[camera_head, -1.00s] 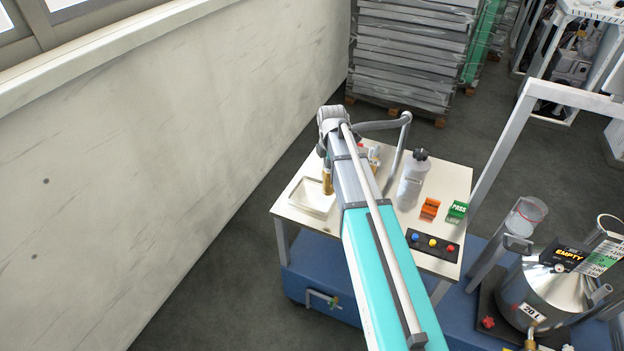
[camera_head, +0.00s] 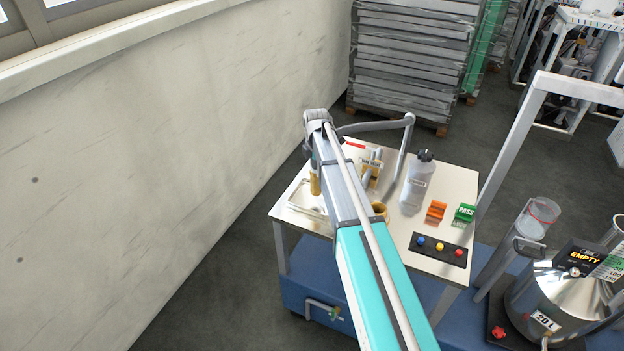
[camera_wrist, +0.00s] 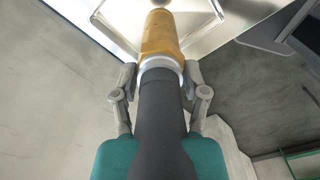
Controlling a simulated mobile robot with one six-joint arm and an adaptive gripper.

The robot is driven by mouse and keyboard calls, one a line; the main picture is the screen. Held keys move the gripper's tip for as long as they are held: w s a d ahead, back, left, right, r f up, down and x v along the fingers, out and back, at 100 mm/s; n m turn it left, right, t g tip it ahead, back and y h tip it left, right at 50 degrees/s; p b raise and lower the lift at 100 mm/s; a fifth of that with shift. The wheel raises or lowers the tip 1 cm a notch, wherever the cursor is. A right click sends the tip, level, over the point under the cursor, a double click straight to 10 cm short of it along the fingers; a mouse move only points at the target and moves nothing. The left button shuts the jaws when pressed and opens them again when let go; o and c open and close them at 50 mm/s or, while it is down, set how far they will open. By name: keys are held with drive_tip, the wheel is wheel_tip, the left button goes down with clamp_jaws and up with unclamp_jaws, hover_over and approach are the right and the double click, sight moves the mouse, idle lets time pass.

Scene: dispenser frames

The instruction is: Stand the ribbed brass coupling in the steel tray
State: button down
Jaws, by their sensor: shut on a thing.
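The brass coupling (camera_head: 315,183) hangs upright below the arm's end, at the far-left part of the table. The steel tray (camera_head: 294,208) lies on the table's left side, partly covered by the arm and coupling. Its corner (camera_wrist: 205,14) shows behind the coupling in the wrist view. I cannot tell whether the coupling touches the tray.
On the table (camera_head: 452,180) stand a grey bottle (camera_head: 416,184), an orange block (camera_head: 436,211), a green PASS sign (camera_head: 465,213) and a button box (camera_head: 438,249). A brass ring (camera_head: 380,209) and another brass-and-steel piece (camera_head: 372,168) sit near my arm. A wall is left.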

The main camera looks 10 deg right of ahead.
drive_tip(key=shift+f, duration=0.15)
drive_tip(key=shift+w+a+f+b, duration=0.1)
drive_tip(key=shift+w+f+b, duration=0.3)
drive_tip(key=shift+f+b, duration=1.45)
drive_tip(key=shift+b, duration=0.15)
drive_tip(key=shift+f, duration=0.1)
drive_tip(key=shift+c, duration=0.6)
unclamp_jaws()
wheel_tip(320, 180, up, 12)
drive_tip(key=p, duration=1.2)
